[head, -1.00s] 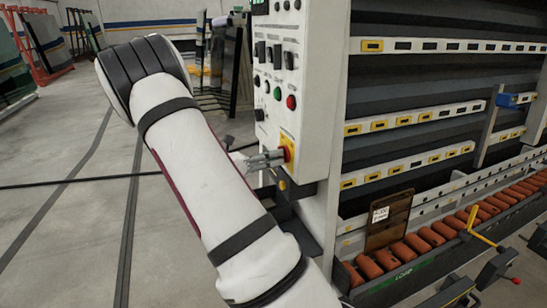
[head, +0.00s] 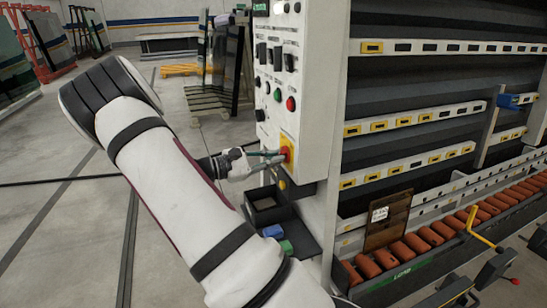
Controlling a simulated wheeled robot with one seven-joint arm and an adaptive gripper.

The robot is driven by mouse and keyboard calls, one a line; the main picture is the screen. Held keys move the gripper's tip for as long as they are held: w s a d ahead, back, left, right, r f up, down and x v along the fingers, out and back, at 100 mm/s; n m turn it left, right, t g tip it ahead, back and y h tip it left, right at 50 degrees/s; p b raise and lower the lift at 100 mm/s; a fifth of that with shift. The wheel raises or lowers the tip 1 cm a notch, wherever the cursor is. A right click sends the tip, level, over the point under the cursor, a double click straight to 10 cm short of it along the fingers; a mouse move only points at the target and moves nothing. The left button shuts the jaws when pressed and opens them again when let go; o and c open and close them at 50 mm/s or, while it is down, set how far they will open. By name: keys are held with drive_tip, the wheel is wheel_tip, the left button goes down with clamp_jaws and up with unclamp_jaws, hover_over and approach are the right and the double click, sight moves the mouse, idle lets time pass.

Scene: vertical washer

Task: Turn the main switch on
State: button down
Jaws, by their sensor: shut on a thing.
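The main switch (head: 286,154) is a red knob on a yellow plate, low on the white control panel of the washer. My gripper (head: 277,157) reaches it from the left and its fingers are closed on the red knob. The fingers hide part of the knob, and its exact angle is hard to make out. My white arm crosses the left and middle of the view.
Above the switch, the panel (head: 314,100) carries a red button (head: 291,104), a green button (head: 277,95) and several black switches. Below it, a dark shelf (head: 300,242) holds a blue block (head: 273,231) and a green block (head: 286,247). Orange rollers (head: 418,243) run along the right.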

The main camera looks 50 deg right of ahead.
drive_tip(key=shift+m, duration=0.8)
drive_tip(key=c, duration=1.7)
unclamp_jaws()
drive_tip(key=shift+w+a, duration=0.1)
drive_tip(key=v, duration=1.2)
